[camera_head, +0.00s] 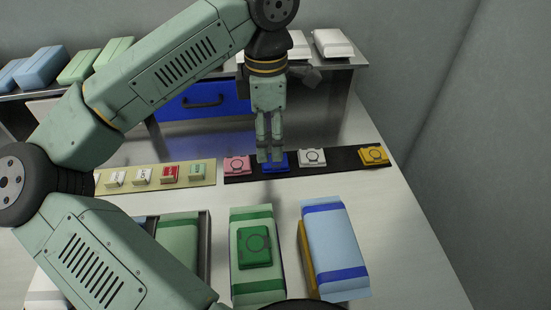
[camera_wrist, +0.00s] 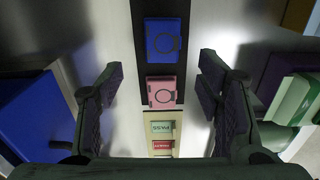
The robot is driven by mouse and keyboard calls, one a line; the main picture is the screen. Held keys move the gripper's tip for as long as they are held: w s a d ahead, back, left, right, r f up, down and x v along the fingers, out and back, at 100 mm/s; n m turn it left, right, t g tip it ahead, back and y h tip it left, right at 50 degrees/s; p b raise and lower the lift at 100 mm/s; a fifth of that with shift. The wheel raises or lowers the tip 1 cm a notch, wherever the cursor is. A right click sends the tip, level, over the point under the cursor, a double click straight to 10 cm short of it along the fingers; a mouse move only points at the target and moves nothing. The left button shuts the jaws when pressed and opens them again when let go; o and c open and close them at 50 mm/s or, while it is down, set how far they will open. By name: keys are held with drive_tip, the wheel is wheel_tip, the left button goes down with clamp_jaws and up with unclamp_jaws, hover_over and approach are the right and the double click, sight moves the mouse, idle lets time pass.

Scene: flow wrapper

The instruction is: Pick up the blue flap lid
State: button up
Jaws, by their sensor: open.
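The blue flap lid (camera_head: 284,168) lies flat on a black strip, between a pink lid and a white lid. My gripper (camera_head: 270,158) points down and partly covers the blue lid in the head view. In the wrist view the blue flap lid (camera_wrist: 163,42), with a ring mark on top, is at the top centre. My gripper (camera_wrist: 160,80) is open and empty there, its fingers on either side of the strip. The pink lid (camera_wrist: 162,93) lies between the fingers in the picture, below the blue one. I cannot tell how high the fingertips are.
On the black strip (camera_head: 340,160) are also a white lid (camera_head: 312,157) and a yellow lid (camera_head: 374,154). A tan mat (camera_head: 205,202) with small blocks lies left. A green pack with a green lid (camera_head: 255,246) and a blue-striped pack (camera_head: 335,240) stand in front. A shelf is behind.

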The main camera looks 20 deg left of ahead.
sight(269, 160)
wheel_tip(269, 160, down, 5)
drive_tip(key=shift+s+d+f+p, duration=0.1)
drive_tip(key=shift+p, duration=0.65)
drive_tip(key=c, duration=0.8)
